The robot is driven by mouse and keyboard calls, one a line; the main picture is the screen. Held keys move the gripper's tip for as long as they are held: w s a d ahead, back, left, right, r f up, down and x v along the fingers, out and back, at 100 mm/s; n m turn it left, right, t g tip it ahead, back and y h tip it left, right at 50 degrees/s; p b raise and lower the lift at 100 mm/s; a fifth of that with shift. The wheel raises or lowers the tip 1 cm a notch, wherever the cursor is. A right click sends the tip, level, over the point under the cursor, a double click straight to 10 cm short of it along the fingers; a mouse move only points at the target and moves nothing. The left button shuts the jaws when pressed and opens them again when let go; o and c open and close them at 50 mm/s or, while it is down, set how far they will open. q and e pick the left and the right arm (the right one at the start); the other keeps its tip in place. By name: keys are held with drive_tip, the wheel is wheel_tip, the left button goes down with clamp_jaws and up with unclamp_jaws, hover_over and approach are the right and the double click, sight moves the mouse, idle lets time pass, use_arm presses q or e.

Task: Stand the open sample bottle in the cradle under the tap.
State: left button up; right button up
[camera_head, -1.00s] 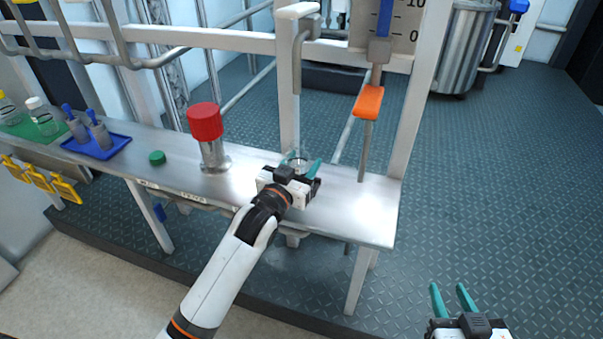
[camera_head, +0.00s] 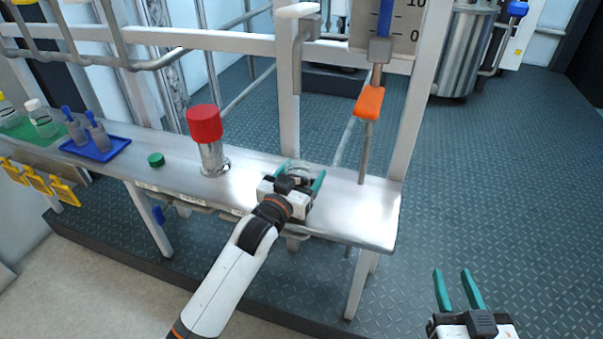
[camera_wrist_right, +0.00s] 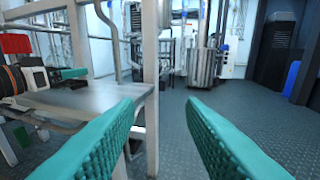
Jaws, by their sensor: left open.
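The clear glass sample bottle (camera_head: 295,168) stands on the metal bench under the tap's downward grey spout (camera_head: 297,65). Its top shows no cap, and my left gripper hides its lower part. My left gripper (camera_head: 298,175) is open, with its teal fingers at either side of the bottle. I cannot make out the cradle or tell whether the bottle is seated in it. A loose green cap (camera_head: 156,159) lies on the bench to the left. My right gripper (camera_head: 459,285) is open and empty, off the bench's right end; its fingers also show in the right wrist view (camera_wrist_right: 160,120).
A red-topped metal fitting (camera_head: 205,123) stands on the bench left of the bottle. An orange handle (camera_head: 369,103) hangs on a rod to the right. A blue tray (camera_head: 97,150) and capped bottles (camera_head: 41,119) are far left. The bench's right end (camera_head: 365,220) is clear.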

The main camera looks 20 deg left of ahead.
use_arm(q)
drive_tip(key=shift+s+r, duration=0.1)
drive_tip(key=shift+r, duration=0.05)
drive_tip(key=s, duration=0.3)
drive_tip(key=s+a+p, duration=0.1)
drive_tip(key=s, duration=0.2)
drive_tip(key=s+p, duration=0.1)
drive_tip(key=s, duration=0.3)
drive_tip(key=shift+s+a, duration=0.1)
drive_tip(key=shift+a, duration=0.25)
drive_tip(key=s+f+g, duration=0.3)
drive_tip(key=s+f, duration=0.1)
drive_tip(key=s, duration=0.3)
drive_tip(key=s+d+f+g+y, duration=0.1)
drive_tip(key=s+f+g, duration=0.2)
drive_tip(key=s, duration=0.4)
drive_tip(key=shift+f+m+g, duration=0.3)
drive_tip(key=shift+f+g, duration=0.05)
drive_tip(key=shift+g, duration=0.45)
use_arm(e)
drive_tip(key=s+d+f+g+h, duration=0.2)
drive_tip(key=s+f+g, duration=0.2)
drive_tip(key=f+g, duration=0.2)
wheel_tip(320, 180, down, 2)
drive_tip(key=shift+s+d+f+g, duration=0.1)
drive_tip(key=shift+s+d+g, duration=0.2)
drive_tip(key=shift+s, duration=0.1)
use_arm(q)
drive_tip(key=shift+d+p, duration=0.1)
drive_tip(key=shift+p, duration=0.2)
